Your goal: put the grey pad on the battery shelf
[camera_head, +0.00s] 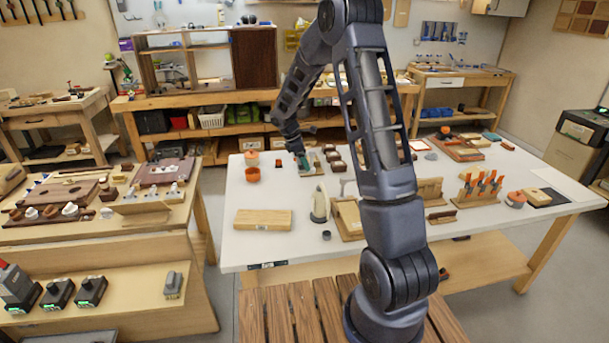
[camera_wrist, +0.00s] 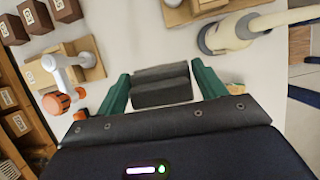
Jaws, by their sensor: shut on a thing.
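My gripper (camera_head: 303,163) is over the far left part of the white table in the head view. In the wrist view its green fingers (camera_wrist: 162,90) are shut on a dark grey block, which I take to be the grey pad (camera_wrist: 162,94). The pad lies across between the two fingers. In the head view it is too small to make out at the gripper. The battery shelf (camera_head: 130,296) is the low wooden shelf at the lower left. Black chargers (camera_head: 56,293) stand on its left part, and a small grey object (camera_head: 173,285) lies on its right part.
The white table (camera_head: 300,195) holds a cream bottle-like thing (camera_head: 319,204), a wooden block (camera_head: 263,219), an orange pot (camera_head: 253,175) and several small brown blocks. A bench (camera_head: 110,222) with several tools stands above the shelf. A floor gap separates it from the table.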

